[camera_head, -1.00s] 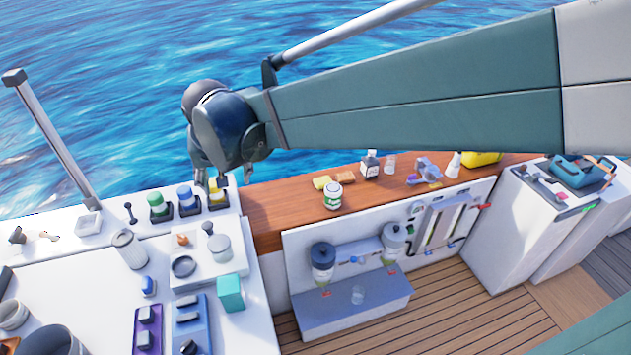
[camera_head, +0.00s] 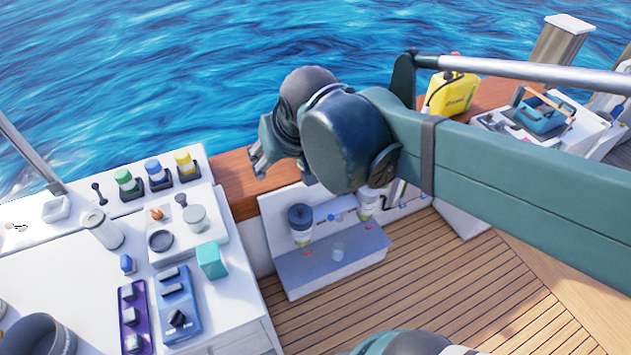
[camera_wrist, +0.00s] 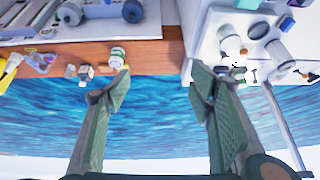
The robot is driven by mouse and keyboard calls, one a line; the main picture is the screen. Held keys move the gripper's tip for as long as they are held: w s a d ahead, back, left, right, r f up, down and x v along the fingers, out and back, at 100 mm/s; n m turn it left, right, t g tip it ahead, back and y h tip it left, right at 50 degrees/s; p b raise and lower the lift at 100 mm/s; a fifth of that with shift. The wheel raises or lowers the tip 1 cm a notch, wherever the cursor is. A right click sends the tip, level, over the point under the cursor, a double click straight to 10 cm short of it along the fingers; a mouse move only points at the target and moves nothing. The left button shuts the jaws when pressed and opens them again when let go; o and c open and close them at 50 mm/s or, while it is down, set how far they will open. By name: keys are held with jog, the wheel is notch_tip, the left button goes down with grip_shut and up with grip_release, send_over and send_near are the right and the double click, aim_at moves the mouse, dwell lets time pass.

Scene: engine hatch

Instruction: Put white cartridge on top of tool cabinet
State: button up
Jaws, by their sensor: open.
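A white cylinder (camera_head: 103,230), which looks like the white cartridge, stands on the white counter at the left in the head view. It seems to show at the right of the wrist view (camera_wrist: 281,56), though I cannot be sure. A white cabinet (camera_head: 575,140) at the far right, which may be the tool cabinet, is mostly hidden behind my arm and carries a teal toolbox (camera_head: 543,115). My gripper (camera_head: 262,165) hangs above the wooden ledge, right of and apart from the cylinder. In the wrist view its fingers (camera_wrist: 160,90) are spread with nothing between them.
A teal box (camera_head: 211,260) and switch panels (camera_head: 178,302) occupy the counter. A white-labelled jar (camera_wrist: 118,57) stands on the wooden ledge (camera_wrist: 150,52).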

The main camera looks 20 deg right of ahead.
jog(key=s+d+f, duration=0.2)
jog(key=s+d, duration=0.3)
jog(key=s, duration=0.2)
jog(key=shift+s+d+f+t, duration=0.15)
jog(key=shift+s+f+t, duration=0.1)
jog(key=shift+f+t, duration=0.15)
